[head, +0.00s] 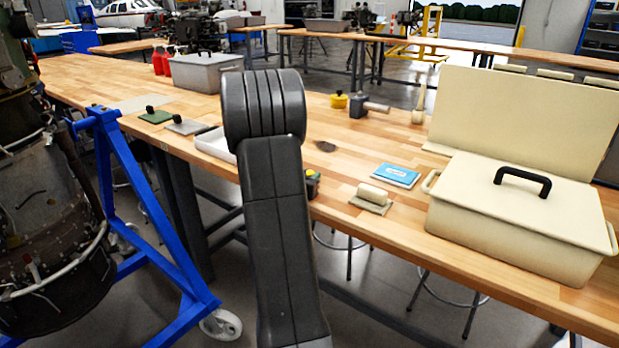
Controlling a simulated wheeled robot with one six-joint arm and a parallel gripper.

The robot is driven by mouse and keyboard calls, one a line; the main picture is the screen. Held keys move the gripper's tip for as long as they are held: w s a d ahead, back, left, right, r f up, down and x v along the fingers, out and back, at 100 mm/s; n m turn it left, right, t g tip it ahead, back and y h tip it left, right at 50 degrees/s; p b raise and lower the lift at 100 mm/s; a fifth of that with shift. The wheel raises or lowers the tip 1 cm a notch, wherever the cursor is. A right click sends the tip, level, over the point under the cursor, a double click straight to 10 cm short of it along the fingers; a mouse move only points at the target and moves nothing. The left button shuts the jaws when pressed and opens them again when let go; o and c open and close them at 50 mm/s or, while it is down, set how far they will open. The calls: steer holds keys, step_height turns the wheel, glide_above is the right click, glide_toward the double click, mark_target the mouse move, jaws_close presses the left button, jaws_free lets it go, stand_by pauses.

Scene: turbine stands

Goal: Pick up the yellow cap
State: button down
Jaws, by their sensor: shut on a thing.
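A small yellow cap (338,101) with a raised knob sits on the wooden workbench (402,137), toward its far side, just left of a grey mallet head. My dark grey arm stands upright in the middle of the head view and covers part of the bench.
A mallet (360,105), a blue booklet (396,175) and a cream block (372,194) lie on the bench. A large cream toolbox (520,215) fills its right end. A grey bin (208,72) and red bottles (162,62) stand at left. A blue engine stand (140,200) is nearby.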

mark_target(309, 172)
step_height(309, 172, up, 10)
steer(key=p, duration=0.2)
steer(key=shift+p, duration=0.35)
steer(key=c, duration=1.8)
jaws_free()
steer(key=shift+c, duration=0.2)
jaws_close()
